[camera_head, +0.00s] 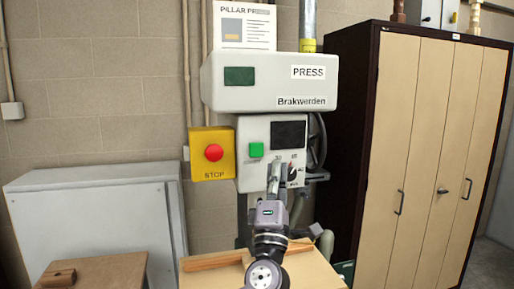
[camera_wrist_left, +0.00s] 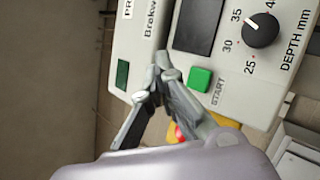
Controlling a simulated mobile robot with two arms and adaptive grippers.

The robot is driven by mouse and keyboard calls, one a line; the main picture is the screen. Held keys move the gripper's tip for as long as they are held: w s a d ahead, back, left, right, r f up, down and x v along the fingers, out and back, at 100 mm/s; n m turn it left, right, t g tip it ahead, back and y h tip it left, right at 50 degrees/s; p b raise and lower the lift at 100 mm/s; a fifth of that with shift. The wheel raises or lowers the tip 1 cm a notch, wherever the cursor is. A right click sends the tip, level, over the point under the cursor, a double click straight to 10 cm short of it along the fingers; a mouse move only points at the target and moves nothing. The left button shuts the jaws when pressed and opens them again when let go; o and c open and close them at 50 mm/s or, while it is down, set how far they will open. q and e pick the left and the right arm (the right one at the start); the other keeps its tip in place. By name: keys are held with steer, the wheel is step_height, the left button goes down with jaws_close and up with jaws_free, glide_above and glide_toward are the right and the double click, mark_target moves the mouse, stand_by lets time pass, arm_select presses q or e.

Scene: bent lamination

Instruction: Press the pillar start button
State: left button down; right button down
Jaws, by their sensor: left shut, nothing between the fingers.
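The pillar press (camera_head: 262,105) stands against the wall, with a grey control panel under its head. The green start button (camera_head: 256,149) is at the panel's upper left. In the left wrist view the green button (camera_wrist_left: 200,79) has the label START beside it. My left gripper (camera_head: 274,168) is shut and empty, in front of the panel, with its tips right of and lower than the button in the head view. In the left wrist view the fingertips (camera_wrist_left: 164,65) appear just left of the button, with a visible gap. The button is unobscured in both views. My right gripper is not in view.
A red STOP button (camera_head: 214,153) sits on a yellow box left of the panel. A depth knob (camera_head: 292,173) is on the panel's right. A wooden board (camera_head: 210,262) lies on the table below. A tall cabinet (camera_head: 422,130) stands right, a grey cabinet (camera_head: 95,220) left.

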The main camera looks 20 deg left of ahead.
mark_target(264, 156)
arm_select(q)
steer(key=shift+s+r+n, duration=0.25)
steer(key=shift+r+n, duration=0.05)
steer(key=shift+r, duration=0.35)
steer(key=w+a+b, duration=0.1)
steer(key=w, duration=0.1)
steer(key=w+a+b, duration=0.2)
steer(key=w, duration=0.1)
steer(key=w+a+b, duration=0.2)
steer(key=shift+w, duration=0.15)
stand_by(1.1)
steer(key=shift+w+a, duration=0.1)
steer(key=shift+w, duration=0.05)
